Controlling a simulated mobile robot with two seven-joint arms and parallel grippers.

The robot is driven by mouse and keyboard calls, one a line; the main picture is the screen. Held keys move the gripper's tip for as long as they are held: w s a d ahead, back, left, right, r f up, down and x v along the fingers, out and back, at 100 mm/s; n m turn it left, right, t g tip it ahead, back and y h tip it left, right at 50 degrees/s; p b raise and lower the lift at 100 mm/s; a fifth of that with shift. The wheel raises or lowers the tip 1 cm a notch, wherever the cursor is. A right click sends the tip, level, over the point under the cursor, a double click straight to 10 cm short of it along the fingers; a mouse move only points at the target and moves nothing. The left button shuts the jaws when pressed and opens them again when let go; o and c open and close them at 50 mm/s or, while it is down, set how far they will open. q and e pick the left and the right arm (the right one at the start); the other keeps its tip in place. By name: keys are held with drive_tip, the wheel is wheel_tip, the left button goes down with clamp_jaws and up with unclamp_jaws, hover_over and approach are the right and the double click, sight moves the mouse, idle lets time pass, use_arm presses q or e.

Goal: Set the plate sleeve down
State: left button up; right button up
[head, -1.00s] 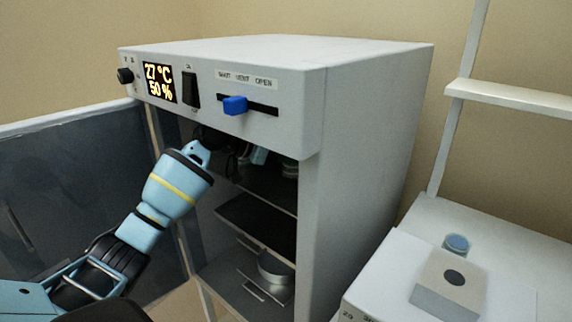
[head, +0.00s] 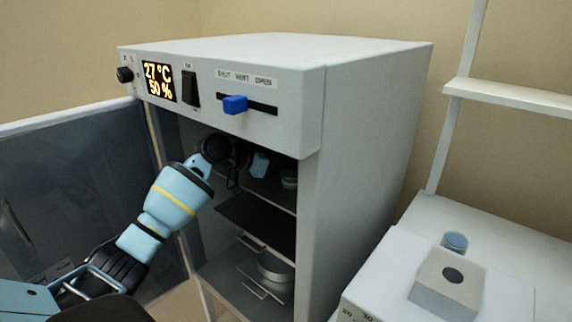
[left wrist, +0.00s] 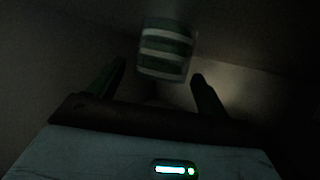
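The plate sleeve (left wrist: 166,48), a short stack with pale and dark green bands, shows in the left wrist view just beyond my fingertips, slightly tilted in the picture. My left gripper (left wrist: 160,70) has its fingers spread, with a visible gap between the left finger and the sleeve. My right gripper is not in view.
A dark middle shelf (head: 258,222) lies below my wrist. A round metal dish (head: 275,266) sits lower down. The cabinet door (head: 80,200) stands open at left. A blue slider (head: 235,104) is on the front panel. A white box (head: 385,270) stands at right.

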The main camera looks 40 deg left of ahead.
use_arm(q)
drive_tip(key=b+v, duration=0.1)
drive_tip(key=v, duration=1.1)
idle(1.1)
